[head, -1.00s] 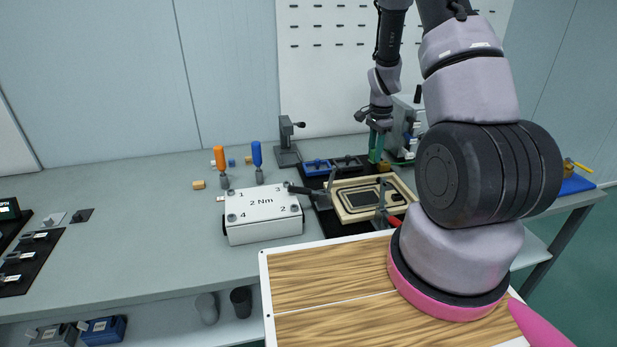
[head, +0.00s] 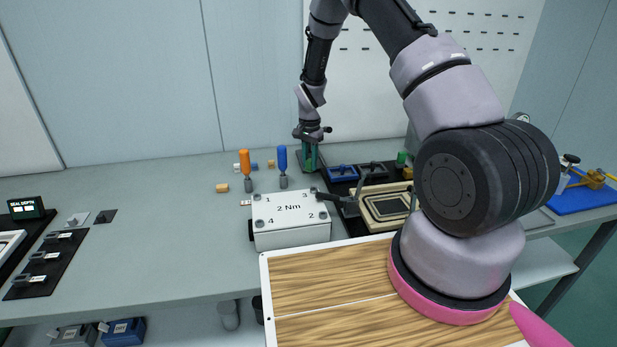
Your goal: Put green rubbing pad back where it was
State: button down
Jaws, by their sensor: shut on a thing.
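My gripper (head: 309,148) is at the back of the bench, behind the white box and in front of the wall. It points down, with green showing at its jaws. I take this green piece to be the green rubbing pad (head: 308,157), but it is small and its outline is unclear. The jaws are shut on it. A black stand is partly hidden behind the gripper, and I cannot tell whether they touch. Another small green piece (head: 402,160) stands farther right, behind the wooden frame (head: 372,220); its lower part is hidden.
The white "2 Nm" box (head: 290,232) stands in front of the gripper. Orange (head: 245,165) and blue (head: 283,162) screwdrivers stand to its left. Blue and black holders (head: 342,173) lie to its right. My arm covers part of the right side.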

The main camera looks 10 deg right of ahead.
aim_at(310, 183)
jog(key=shift+f, duration=2.55)
jog(key=shift+f, duration=0.1)
jog(key=c, duration=0.7)
grip_release()
jog(key=shift+o, duration=0.2)
